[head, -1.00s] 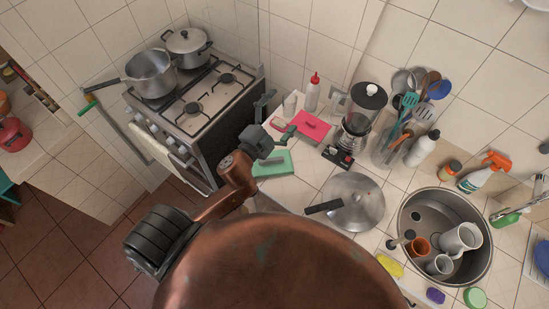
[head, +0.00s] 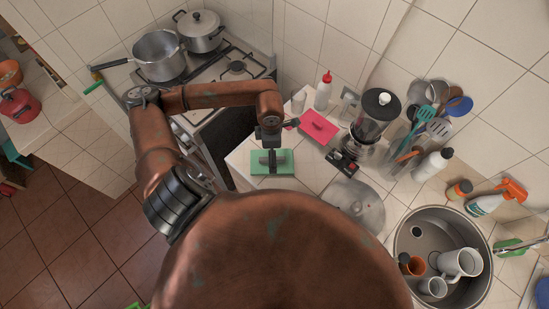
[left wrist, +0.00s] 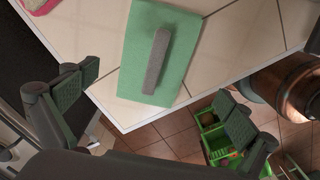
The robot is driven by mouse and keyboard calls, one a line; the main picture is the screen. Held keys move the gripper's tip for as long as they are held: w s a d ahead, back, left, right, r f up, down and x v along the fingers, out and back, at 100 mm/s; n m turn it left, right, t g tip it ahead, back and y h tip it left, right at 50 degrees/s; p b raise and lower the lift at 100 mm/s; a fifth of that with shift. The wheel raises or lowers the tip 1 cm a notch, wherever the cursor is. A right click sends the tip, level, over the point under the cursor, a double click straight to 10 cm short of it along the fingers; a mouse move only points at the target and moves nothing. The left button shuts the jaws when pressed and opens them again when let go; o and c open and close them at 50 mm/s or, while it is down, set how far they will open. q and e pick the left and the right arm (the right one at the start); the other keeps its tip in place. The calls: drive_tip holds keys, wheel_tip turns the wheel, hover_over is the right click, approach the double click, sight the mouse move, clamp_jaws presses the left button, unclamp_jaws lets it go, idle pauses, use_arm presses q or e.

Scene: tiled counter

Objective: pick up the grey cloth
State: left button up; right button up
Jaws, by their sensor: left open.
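The grey cloth (left wrist: 157,62) shows in the left wrist view as a narrow grey strip lying on a flat green board (left wrist: 135,40). The green board (head: 257,168) also shows in the head view, near the counter's left edge. My left gripper (head: 270,148) is over the board there and partly hides the cloth. In the left wrist view my left gripper (left wrist: 157,90) is open, its fingers wide apart on either side of the board's near end, with nothing between the pads. My right gripper is not in view.
A pink board (head: 318,127), a blender (head: 375,120) and a pot lid (head: 355,207) are to the right on the counter. The stove with pots (head: 160,57) stands at the left. The counter edge drops to the floor, where a green crate (left wrist: 212,143) stands.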

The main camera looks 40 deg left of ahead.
use_arm(q)
drive_tip(key=shift+a+f, duration=0.35)
wheel_tip(320, 180, down, 2)
drive_tip(key=shift+f+p, duration=0.25)
drive_tip(key=shift+p, duration=0.25)
drive_tip(key=f, duration=0.2)
drive_tip(key=f+p, duration=0.1)
drive_tip(key=shift+w+f, duration=0.25)
drive_tip(key=shift+f, duration=0.5)
drive_tip(key=c, duration=1.4)
drive_tip(key=shift+o, duration=0.2)
drive_tip(key=shift+r, duration=0.1)
